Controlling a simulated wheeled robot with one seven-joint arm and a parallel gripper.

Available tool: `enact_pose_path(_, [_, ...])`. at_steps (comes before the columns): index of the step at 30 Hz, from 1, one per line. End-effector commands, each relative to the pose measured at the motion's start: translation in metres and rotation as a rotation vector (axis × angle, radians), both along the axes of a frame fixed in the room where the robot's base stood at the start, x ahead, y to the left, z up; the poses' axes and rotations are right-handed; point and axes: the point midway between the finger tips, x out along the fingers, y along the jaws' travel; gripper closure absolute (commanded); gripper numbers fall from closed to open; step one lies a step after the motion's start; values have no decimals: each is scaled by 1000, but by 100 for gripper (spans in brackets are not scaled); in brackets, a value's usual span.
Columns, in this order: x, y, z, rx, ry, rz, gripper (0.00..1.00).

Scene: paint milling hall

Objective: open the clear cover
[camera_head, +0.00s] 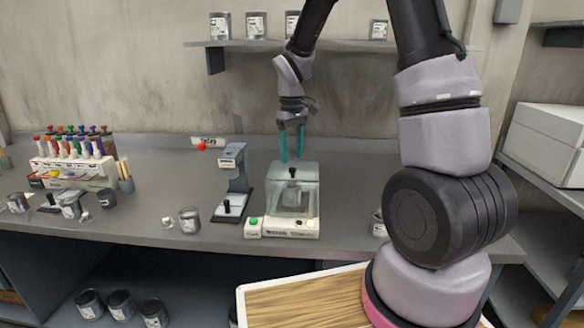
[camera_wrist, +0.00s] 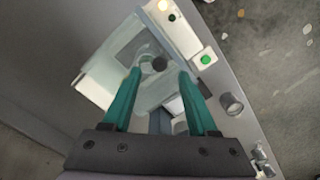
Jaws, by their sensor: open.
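The clear cover (camera_head: 305,190) sits over the white machine (camera_head: 300,232) on the grey bench and looks shut. A small black knob (camera_head: 292,173) stands on its top. My gripper (camera_head: 291,158) is open, with its teal fingers pointing down just above the cover, near the knob. In the wrist view, the knob (camera_wrist: 159,64) shows between the two fingertips of my gripper (camera_wrist: 160,72), apart from both. The cover (camera_wrist: 126,52) shows around it.
A grey stand device (camera_head: 233,185) is just left of the machine. A metal can (camera_head: 189,220) stands farther left, and another can (camera_head: 377,224) is to the right, partly behind my arm. A shelf with cans (camera_head: 240,43) is on the wall behind.

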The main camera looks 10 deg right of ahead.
Motion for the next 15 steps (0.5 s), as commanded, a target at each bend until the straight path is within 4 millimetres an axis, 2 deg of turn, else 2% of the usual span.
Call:
enact_pose_path(1, [-1,0,-10,-1,4,1,41])
enact_pose_path(6, [0,0,-36,0,2,-1,41])
enact_pose_path(10, [0,0,-46,0,0,0,41])
enact_pose_path(15, [0,0,-50,0,-1,-1,41])
